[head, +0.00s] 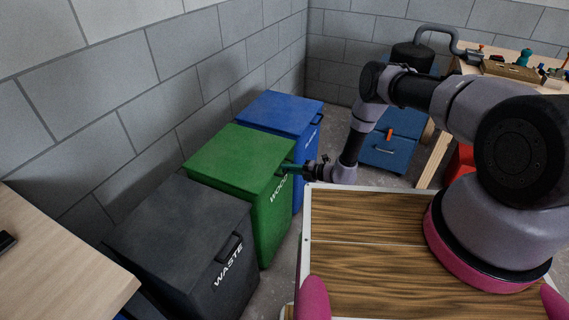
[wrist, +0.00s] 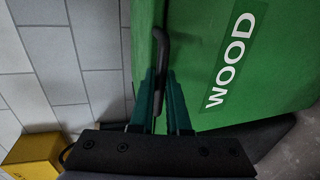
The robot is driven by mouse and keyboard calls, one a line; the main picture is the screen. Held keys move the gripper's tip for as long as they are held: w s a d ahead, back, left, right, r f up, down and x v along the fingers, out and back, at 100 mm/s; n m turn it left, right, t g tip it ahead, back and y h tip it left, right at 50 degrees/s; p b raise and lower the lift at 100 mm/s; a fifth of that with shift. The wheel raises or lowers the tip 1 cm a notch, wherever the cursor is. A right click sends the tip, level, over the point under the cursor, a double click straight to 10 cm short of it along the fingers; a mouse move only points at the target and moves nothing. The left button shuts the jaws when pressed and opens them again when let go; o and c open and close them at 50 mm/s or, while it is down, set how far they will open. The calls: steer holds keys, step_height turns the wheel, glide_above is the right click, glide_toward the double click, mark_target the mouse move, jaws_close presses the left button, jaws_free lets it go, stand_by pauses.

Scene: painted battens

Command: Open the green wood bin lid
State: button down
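The green bin (head: 271,211) marked "WOOD" stands in the middle of a row of bins along the wall. Its lid (head: 240,158) is down, flat on the bin. My gripper (head: 291,167) is at the lid's front edge. In the wrist view the green front with its "WOOD" label (wrist: 230,60) fills much of the picture. The black lid handle (wrist: 161,50) runs between the two green fingers of my gripper (wrist: 161,78). The fingers are close together on either side of the handle and appear shut on it. The fingertips partly hide the handle.
A dark grey "WASTE" bin (head: 180,235) stands nearer, a blue bin (head: 284,112) farther along the wall. A workbench (head: 50,255) is at the lower left.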

step_height(320, 180, up, 8)
steer(key=h, duration=0.1)
steer(key=shift+w+a+g, duration=0.2)
steer(key=shift+a+g, duration=0.1)
steer(key=shift+a, duration=0.1)
steer(key=shift+r, duration=0.1)
stand_by(0.4)
step_height(320, 180, up, 8)
steer(key=a+h, duration=0.2)
steer(key=shift+w+a+g, duration=0.15)
steer(key=shift+w+g, duration=0.15)
steer(key=shift+w, duration=0.15)
steer(key=w+a+r+h, duration=0.1)
steer(key=a+r, duration=0.2)
steer(key=r, duration=0.3)
steer(key=shift+w+a+r+g, duration=0.15)
steer(key=shift+a+r+g, duration=0.15)
steer(key=shift+a+r, duration=0.1)
stand_by(0.4)
